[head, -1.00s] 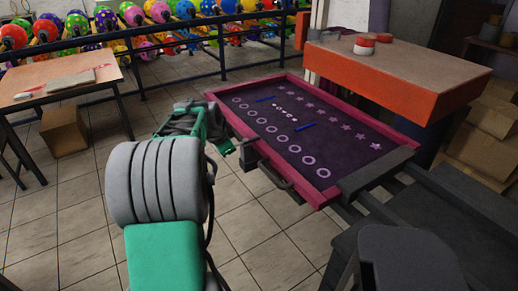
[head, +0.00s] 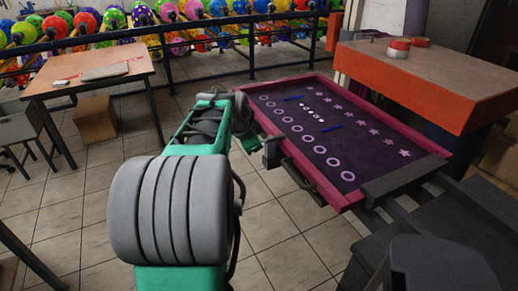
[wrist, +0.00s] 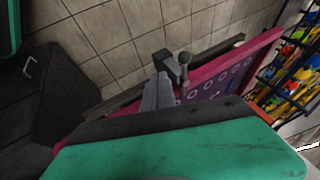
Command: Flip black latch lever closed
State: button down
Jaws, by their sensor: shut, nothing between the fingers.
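A black latch lever (head: 271,152) sits on the near left edge of the magenta-framed screen (head: 300,165). In the wrist view, a dark lever with a rounded knob (wrist: 184,58) stands up beside the magenta frame (wrist: 245,62). My gripper (wrist: 157,92) is shut and empty, its grey fingers pointing toward the lever. The fingertips look very close to it; I cannot tell whether they touch. In the head view my green arm reaches to the frame's left corner, and its links hide most of the gripper.
A dark handle bar (head: 303,183) runs along the frame's near side. An orange-sided table (head: 430,85) stands behind the screen. A wooden table (head: 90,78) is at the left, with a cardboard box (head: 96,120) beneath. Tiled floor lies open between. Balloons hang behind a black rail (head: 210,45).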

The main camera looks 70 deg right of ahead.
jog(key=w+v, duration=0.1)
jog(key=v, duration=0.6)
jog(key=shift+f, duration=0.1)
jog(key=w+a+n+t+y+p, duration=0.3)
jog(key=w+a+n+p, duration=0.2)
jog(key=w+a+n, duration=1.2)
jog(key=a+f+n+y+p, duration=0.1)
jog(key=a+n, duration=0.4)
jog(key=a, duration=1.1)
jog(key=a+f+n+y+p, duration=0.2)
jog(key=a+n, duration=0.4)
jog(key=a, duration=1.1)
jog(key=shift+w+t+y+p, duration=0.2)
jog(key=shift+t+y+p, duration=0.1)
jog(key=shift+y+p, duration=0.1)
